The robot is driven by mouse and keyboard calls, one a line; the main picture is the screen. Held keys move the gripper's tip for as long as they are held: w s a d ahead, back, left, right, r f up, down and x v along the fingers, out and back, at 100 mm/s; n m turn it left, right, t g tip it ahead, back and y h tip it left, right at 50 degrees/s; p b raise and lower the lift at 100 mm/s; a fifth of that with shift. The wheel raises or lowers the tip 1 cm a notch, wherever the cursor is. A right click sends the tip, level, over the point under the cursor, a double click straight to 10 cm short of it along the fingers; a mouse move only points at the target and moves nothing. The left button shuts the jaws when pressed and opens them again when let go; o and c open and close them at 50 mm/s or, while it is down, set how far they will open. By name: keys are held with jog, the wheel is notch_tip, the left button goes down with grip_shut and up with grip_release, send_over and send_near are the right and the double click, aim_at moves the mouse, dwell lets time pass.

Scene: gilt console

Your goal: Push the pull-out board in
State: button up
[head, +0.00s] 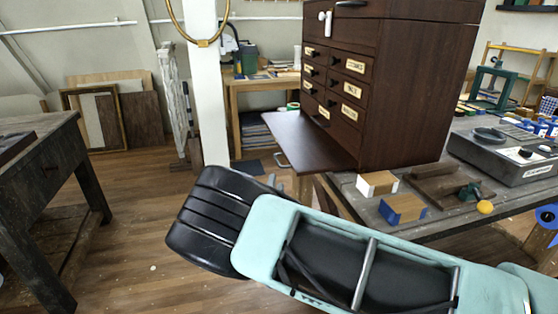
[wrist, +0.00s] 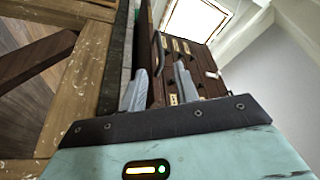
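The pull-out board (head: 308,143) is a flat dark brown panel. In the head view it sticks out level from the lower front of the dark wooden cabinet (head: 410,90), below its labelled drawers. My gripper (wrist: 162,88) shows in the wrist view with its two grey fingers apart and nothing held between them. Beyond the fingers are the cabinet's drawer fronts (wrist: 182,62), seen tilted.
The cabinet stands on a workbench (head: 435,222). A dark table (head: 45,165) stands at the left. The wooden floor (head: 135,200) between is clear.

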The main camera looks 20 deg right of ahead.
aim_at(278, 161)
jog(key=p+x, duration=0.2)
jog(key=x, duration=0.8)
jog(key=shift+w+d, duration=0.1)
jog(key=shift+w, duration=0.25)
grip_shut()
